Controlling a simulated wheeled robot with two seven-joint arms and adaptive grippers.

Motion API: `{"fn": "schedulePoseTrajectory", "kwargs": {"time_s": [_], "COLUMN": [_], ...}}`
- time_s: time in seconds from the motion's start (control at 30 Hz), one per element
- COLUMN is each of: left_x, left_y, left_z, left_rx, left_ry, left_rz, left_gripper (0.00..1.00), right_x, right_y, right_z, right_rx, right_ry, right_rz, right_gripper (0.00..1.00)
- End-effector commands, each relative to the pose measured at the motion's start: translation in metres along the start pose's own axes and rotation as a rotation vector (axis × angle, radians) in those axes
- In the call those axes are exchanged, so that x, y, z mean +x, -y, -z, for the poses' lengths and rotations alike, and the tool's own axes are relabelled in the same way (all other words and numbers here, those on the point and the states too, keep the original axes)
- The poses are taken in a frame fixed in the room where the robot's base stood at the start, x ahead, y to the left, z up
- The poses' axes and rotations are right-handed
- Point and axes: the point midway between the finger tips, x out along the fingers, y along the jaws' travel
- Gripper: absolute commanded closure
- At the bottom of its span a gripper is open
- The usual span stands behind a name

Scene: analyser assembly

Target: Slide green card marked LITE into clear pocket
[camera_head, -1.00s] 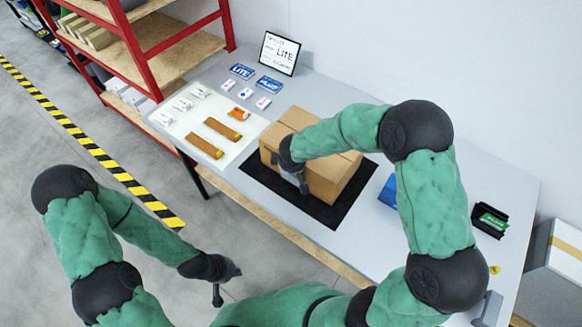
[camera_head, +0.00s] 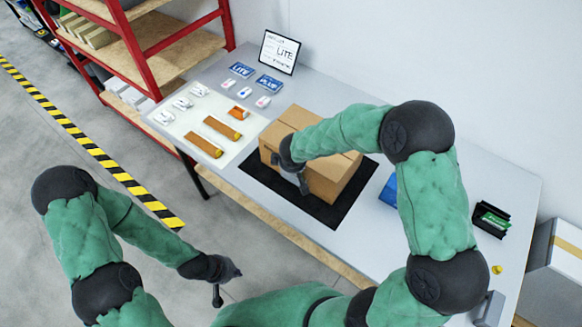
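A green card (camera_head: 494,221) with unreadable small print sits in a black holder (camera_head: 489,234) at the right end of the table. A closed cardboard box (camera_head: 335,182) stands on a black mat (camera_head: 262,180). I cannot make out a clear pocket; the box's near face is partly covered by my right arm. My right gripper (camera_head: 303,186) points down at the box's near side; I cannot tell whether it touches the box or holds anything. My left gripper (camera_head: 218,292) hangs in front of the table, over the floor, with its fingers too small and dark to read.
A white mat (camera_head: 235,150) left of the box holds brown strips, an orange piece and small white parts. Blue LITE (camera_head: 242,70) and PLUS (camera_head: 270,85) cards lie behind it, before a LITE sign (camera_head: 279,53). A blue object (camera_head: 389,190) lies right of the box.

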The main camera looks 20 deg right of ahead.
Motion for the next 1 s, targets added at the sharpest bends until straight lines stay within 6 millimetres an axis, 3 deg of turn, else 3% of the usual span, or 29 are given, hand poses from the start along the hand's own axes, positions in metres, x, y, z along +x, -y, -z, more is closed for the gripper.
{"fn": "schedulePoseTrajectory", "kwargs": {"time_s": [1.0], "left_x": [0.0095], "left_y": [0.0034], "left_z": [0.0003], "left_rx": [0.0], "left_ry": [0.0], "left_rz": [0.0], "left_gripper": [1.0], "right_x": [0.0076], "right_y": [0.001], "right_z": [-0.0019], "right_rx": [0.0], "right_ry": [0.0], "right_rz": [0.0], "right_gripper": [1.0]}}
